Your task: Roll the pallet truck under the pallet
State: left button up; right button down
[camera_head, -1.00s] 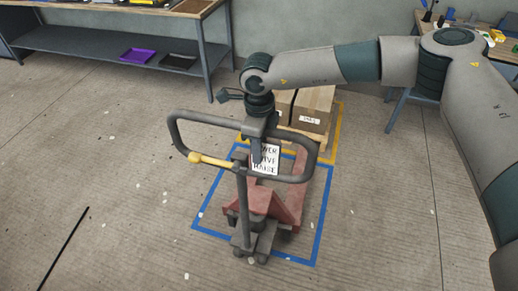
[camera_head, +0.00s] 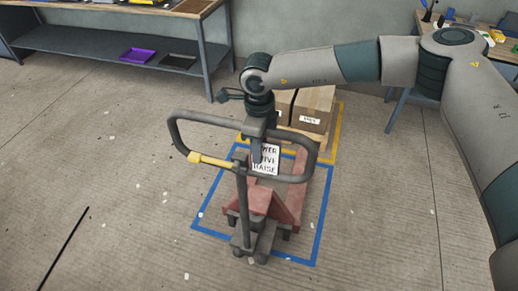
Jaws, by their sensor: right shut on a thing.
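The pallet truck has a red body (camera_head: 293,197) and a dark grey handle loop (camera_head: 190,116) with a yellow lever (camera_head: 212,161) on its left side. It stands upright inside a blue floor outline, with its handle toward me. My right gripper (camera_head: 257,157) points down and is shut on the top bar of the handle loop. The wooden pallet (camera_head: 306,137) lies beyond the truck inside a yellow outline and carries cardboard boxes (camera_head: 314,105). The far ends of the forks are hidden by the sign, handle and gripper, so I cannot tell whether they reach under the pallet. My left gripper is out of view.
A white sign with black lettering (camera_head: 266,158) shows behind the handle. A workbench (camera_head: 120,45) with a purple tray (camera_head: 137,54) stands at the back left. Another table (camera_head: 508,50) stands at the right. The floor left of the truck is open.

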jog(key=shift+w+r, duration=0.1)
jog(key=shift+w, duration=0.1)
jog(key=w+d+b, duration=0.4)
jog(key=w+b, duration=0.3)
jog(key=w, duration=0.7)
jog(key=shift+w, duration=0.2)
dwell(0.8)
jog(key=shift+s, duration=0.1)
dwell(0.5)
